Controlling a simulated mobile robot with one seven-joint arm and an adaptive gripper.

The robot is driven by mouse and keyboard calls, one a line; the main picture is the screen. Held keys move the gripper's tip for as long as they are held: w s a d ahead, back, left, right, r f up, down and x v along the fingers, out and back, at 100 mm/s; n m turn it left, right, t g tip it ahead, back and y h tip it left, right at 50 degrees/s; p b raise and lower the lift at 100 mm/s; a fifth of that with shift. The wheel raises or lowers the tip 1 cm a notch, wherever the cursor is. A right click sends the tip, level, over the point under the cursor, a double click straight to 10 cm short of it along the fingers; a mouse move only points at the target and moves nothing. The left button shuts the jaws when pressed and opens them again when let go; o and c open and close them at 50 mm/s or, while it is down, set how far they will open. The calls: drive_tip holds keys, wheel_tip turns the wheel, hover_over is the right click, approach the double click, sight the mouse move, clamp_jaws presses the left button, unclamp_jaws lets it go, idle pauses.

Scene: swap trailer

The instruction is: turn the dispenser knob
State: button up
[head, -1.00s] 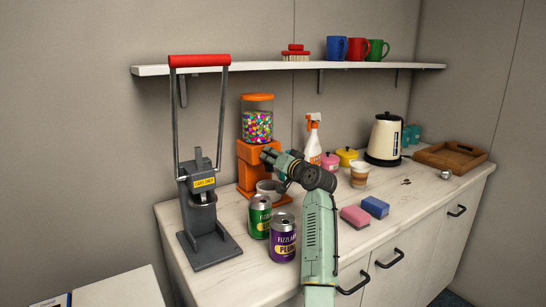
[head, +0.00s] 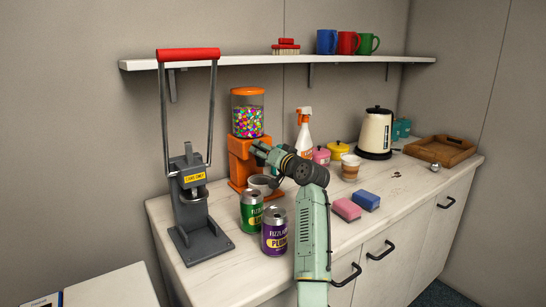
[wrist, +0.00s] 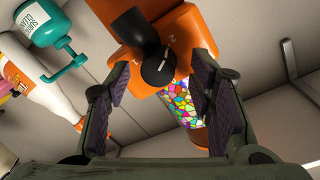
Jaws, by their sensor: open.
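The orange candy dispenser (head: 240,165) stands on the counter, with a clear globe of coloured candy (head: 247,122) under an orange lid. Its round dark knob (wrist: 158,68) shows in the wrist view on the orange front, near the marks 1 and 2; which mark it points at is hard to tell. A black spout (wrist: 134,27) is beside the knob. My gripper (wrist: 161,70) is open, with one finger on each side of the knob; I cannot tell whether either touches it. In the head view my gripper (head: 256,150) is at the dispenser's front and hides the knob.
A grey cup (head: 262,184) is below my gripper. A green can (head: 251,212) and a purple can (head: 275,232) stand in front. A grey can press (head: 195,195) is to the left, a spray bottle (head: 304,135) to the right. A shelf (head: 270,61) runs above.

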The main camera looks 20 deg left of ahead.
drive_tip(key=v, duration=1.1)
drive_tip(key=shift+s, duration=0.1)
